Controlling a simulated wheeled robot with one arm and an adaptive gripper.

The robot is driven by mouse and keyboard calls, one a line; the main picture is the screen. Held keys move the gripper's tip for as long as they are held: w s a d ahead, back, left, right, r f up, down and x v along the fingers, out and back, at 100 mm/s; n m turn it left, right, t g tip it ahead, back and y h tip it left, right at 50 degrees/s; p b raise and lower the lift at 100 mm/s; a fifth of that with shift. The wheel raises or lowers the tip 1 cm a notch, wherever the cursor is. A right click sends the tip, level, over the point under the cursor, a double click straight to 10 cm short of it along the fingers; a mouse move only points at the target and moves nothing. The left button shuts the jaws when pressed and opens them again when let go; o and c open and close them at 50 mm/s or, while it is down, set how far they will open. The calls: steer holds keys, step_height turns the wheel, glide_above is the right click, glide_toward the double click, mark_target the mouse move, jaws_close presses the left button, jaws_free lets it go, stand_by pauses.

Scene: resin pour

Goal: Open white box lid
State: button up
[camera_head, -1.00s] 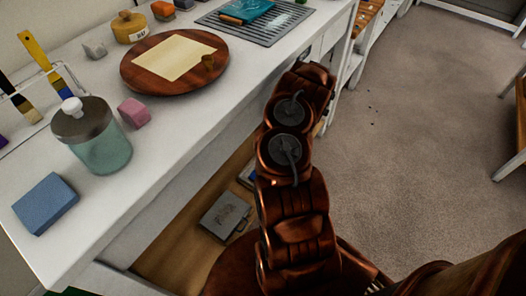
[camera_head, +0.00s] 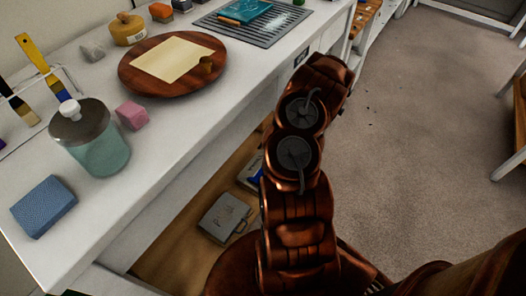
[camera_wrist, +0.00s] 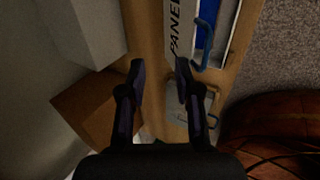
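My gripper (camera_wrist: 158,72) is open and empty in the wrist view, its two dark fingers apart above a wooden shelf (camera_wrist: 147,28). A pale box-like item marked "PANEL" (camera_wrist: 176,30), with blue parts on its right, lies just beyond the right finger. A grey-white case (camera_head: 226,217) with a handle lies on the lower shelf in the head view; it seems to show partly behind the right finger in the wrist view (camera_wrist: 207,103). I cannot tell which of these is the white box, and no raised lid shows. My arm hides the gripper in the head view.
The white table (camera_head: 165,135) above the shelf holds a glass jar (camera_head: 98,145), a blue block (camera_head: 43,206), a pink block (camera_head: 132,115) and a round wooden board (camera_head: 130,78). A white block-like surface (camera_wrist: 95,30) is left of the gripper. Carpet on the right is clear.

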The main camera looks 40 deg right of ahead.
steer(key=a+v, duration=0.1)
steer(key=v, duration=0.6)
steer(key=shift+s+d+r, duration=0.15)
steer(key=shift+s+d, duration=0.05)
steer(key=shift+d, duration=0.3)
steer(key=shift+s, duration=0.1)
